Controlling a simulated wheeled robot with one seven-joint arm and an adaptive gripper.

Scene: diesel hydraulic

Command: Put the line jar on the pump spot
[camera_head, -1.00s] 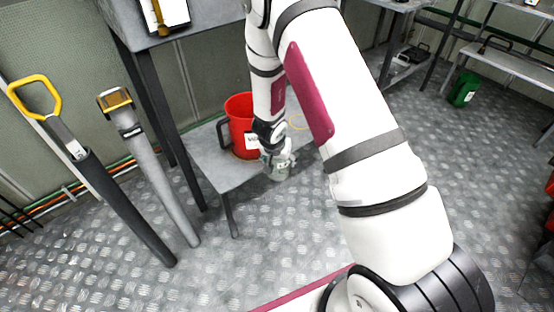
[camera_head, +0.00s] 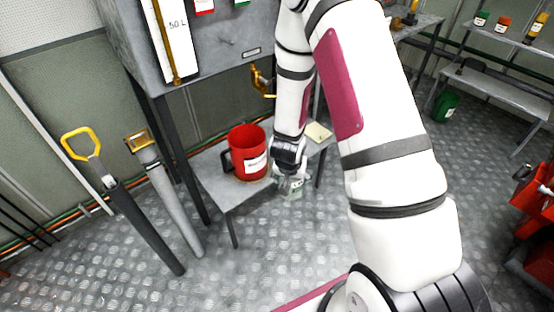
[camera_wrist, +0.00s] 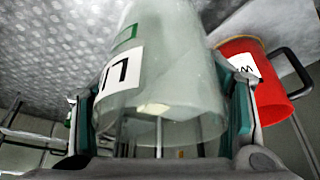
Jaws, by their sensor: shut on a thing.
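The line jar is a clear, slightly greenish jar with a white label showing a large "L". In the wrist view the jar (camera_wrist: 175,75) fills the middle, with my gripper's (camera_wrist: 165,125) two fingers closed on its sides. In the head view my gripper (camera_head: 289,184) is at the front right edge of the low grey bench (camera_head: 222,193), and the jar (camera_head: 292,192) shows only as a small pale shape at the fingers. I cannot tell whether it touches the bench. A pale yellowish square (camera_head: 318,132) lies on the bench behind my gripper; I cannot tell whether it is the pump spot.
A red labelled jug (camera_head: 247,152) with a dark handle stands on the bench left of my gripper; the wrist view shows it right of the jar (camera_wrist: 262,100). A grey tank (camera_head: 215,60) with a brass tap (camera_head: 262,82) overhangs the bench. Two tubes (camera_head: 172,200) lean at left.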

